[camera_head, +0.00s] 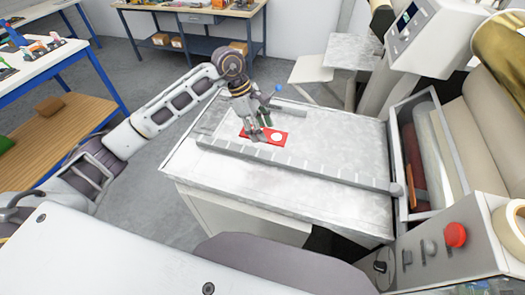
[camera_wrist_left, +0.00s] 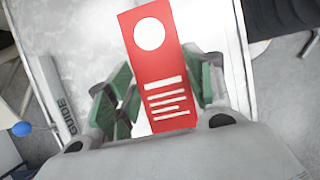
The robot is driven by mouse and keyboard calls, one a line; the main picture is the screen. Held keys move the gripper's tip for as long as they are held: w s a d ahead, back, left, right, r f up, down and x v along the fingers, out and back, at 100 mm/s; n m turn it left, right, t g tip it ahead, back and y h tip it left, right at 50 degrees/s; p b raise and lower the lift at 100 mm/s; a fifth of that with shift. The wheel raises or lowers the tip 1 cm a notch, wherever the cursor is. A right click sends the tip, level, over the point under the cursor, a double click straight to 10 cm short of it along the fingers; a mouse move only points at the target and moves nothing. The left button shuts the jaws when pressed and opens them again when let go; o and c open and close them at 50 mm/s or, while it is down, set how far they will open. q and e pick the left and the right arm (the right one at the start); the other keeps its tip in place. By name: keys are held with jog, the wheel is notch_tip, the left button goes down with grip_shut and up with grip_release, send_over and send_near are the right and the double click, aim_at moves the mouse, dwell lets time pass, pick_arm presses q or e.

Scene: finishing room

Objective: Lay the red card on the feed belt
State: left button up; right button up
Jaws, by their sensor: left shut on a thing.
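The red card (camera_head: 277,141) has a white circle and white lines of print. My left gripper (camera_head: 256,134) is over the left part of the feed belt (camera_head: 335,130), fingers pointing down, shut on the card. In the left wrist view the card (camera_wrist_left: 162,75) sits between the green-padded fingers (camera_wrist_left: 160,107), its circle end sticking out beyond them. I cannot tell whether the card touches the belt or hangs just above it. My right gripper is not in view.
A long guide bar (camera_head: 310,174) runs along the belt's near side; a shorter bar lies at the far side, near a blue knob (camera_head: 278,88). Rollers (camera_head: 426,155) and a control panel with a red button (camera_head: 456,235) stand at right. The belt right of the card is clear.

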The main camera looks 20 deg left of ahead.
pick_arm(q)
jog(key=b, duration=0.2)
send_over(265, 154)
jog(key=a, duration=0.1)
jog(key=shift+s+a+f, duration=0.1)
jog(key=shift+f, duration=1.35)
jog(key=shift+a+f, duration=0.1)
jog(key=shift+f, duration=1.3)
jog(key=shift+f+b, duration=0.55)
jog(key=shift+f, duration=1.35)
jog(key=shift+f, duration=0.1)
jog(key=o, duration=0.8)
